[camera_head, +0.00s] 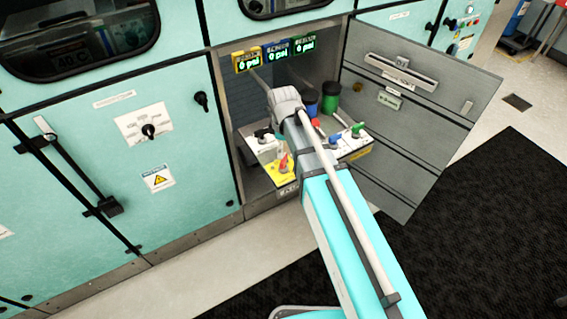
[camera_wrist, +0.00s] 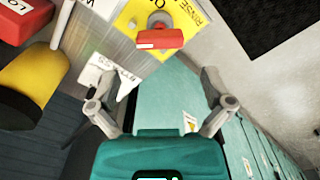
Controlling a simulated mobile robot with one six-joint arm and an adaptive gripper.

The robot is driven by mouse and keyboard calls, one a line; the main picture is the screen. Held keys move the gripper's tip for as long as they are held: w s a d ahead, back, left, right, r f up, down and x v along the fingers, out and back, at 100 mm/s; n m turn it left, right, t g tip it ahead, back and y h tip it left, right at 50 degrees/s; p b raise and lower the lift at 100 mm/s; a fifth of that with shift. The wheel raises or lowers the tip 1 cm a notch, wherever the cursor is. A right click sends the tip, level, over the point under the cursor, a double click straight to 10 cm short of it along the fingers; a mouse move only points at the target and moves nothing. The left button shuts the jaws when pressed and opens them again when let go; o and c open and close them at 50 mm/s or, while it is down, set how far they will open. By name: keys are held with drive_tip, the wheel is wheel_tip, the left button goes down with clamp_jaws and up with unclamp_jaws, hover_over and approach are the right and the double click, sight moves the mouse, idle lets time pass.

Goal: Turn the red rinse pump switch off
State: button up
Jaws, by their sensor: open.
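The red rinse pump switch (camera_wrist: 160,39) sits on a yellow plate (camera_wrist: 190,17) with the partly visible word "RINSE" at the top of the wrist view. Its red handle lies crosswise in that picture. In the head view the red switch (camera_head: 283,162) is at the front left of the switch panel inside the open cabinet. My gripper (camera_wrist: 158,82) is open and empty, with its two fingers wide apart. The switch shows beyond the gap between the fingertips, and I see no contact. In the head view my arm hides most of the gripper.
Other switches with green (camera_head: 357,130) and blue (camera_head: 335,139) handles stand on the panel's right part. The open cabinet door (camera_head: 410,115) is to the right. Gauge displays (camera_head: 247,61) hang above. A yellow cylinder (camera_wrist: 38,78) is left in the wrist view.

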sight(283, 164)
drive_tip(key=shift+f+b, duration=2.8)
drive_tip(key=shift+f, duration=0.3)
drive_tip(key=c, duration=1)
drive_tip(key=shift+o, duration=0.2)
drive_tip(key=shift+m, duration=0.5)
drive_tip(key=m, duration=0.8)
